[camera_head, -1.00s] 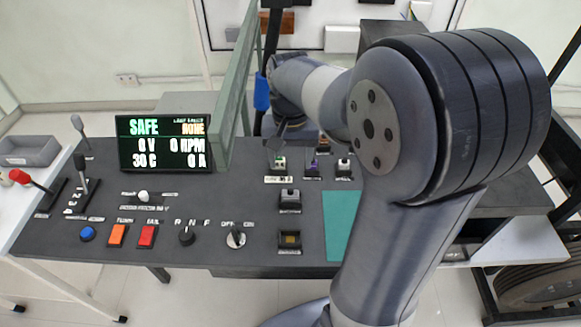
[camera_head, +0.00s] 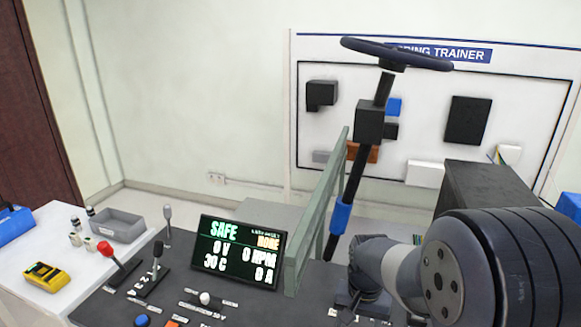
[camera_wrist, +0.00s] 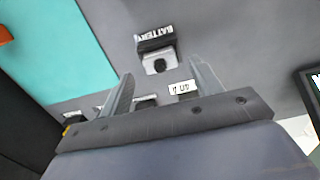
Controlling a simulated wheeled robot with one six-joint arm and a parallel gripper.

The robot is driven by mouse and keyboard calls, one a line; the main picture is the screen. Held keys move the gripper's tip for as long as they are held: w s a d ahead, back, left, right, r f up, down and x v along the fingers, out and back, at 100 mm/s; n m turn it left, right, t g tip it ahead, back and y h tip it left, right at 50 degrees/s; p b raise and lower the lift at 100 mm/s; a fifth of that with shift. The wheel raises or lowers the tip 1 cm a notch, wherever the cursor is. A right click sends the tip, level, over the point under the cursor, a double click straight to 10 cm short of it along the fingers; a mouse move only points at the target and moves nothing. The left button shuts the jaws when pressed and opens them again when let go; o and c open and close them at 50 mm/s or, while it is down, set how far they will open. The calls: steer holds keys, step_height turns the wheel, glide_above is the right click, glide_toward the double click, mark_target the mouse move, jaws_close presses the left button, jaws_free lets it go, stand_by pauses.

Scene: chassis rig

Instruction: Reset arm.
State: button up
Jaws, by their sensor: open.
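My arm (camera_head: 440,270) fills the lower right of the head view, bent over the right part of the dark control console (camera_head: 100,305). In the wrist view, my gripper (camera_wrist: 160,82) is open, with its two fingers apart and nothing between them. It is above the console panel. A small module with a black knob (camera_wrist: 160,64) and a "BATTERY" label (camera_wrist: 155,43) lies just beyond the fingertips. A small white label (camera_wrist: 180,89) shows by one finger. Parts of other modules are hidden behind the gripper body.
The screen (camera_head: 238,250) reads SAFE. A green frame (camera_head: 318,210) and a steering column with a wheel (camera_head: 395,54) stand close to my arm. A grey tray (camera_head: 110,226) and yellow meter (camera_head: 46,276) lie on the white side table. A teal mat (camera_wrist: 60,50) lies on the panel.

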step_height(320, 180, down, 4)
steer(key=shift+r, duration=0.2)
step_height(320, 180, up, 2)
steer(key=shift+r, duration=0.7)
steer(key=shift+f, duration=0.1)
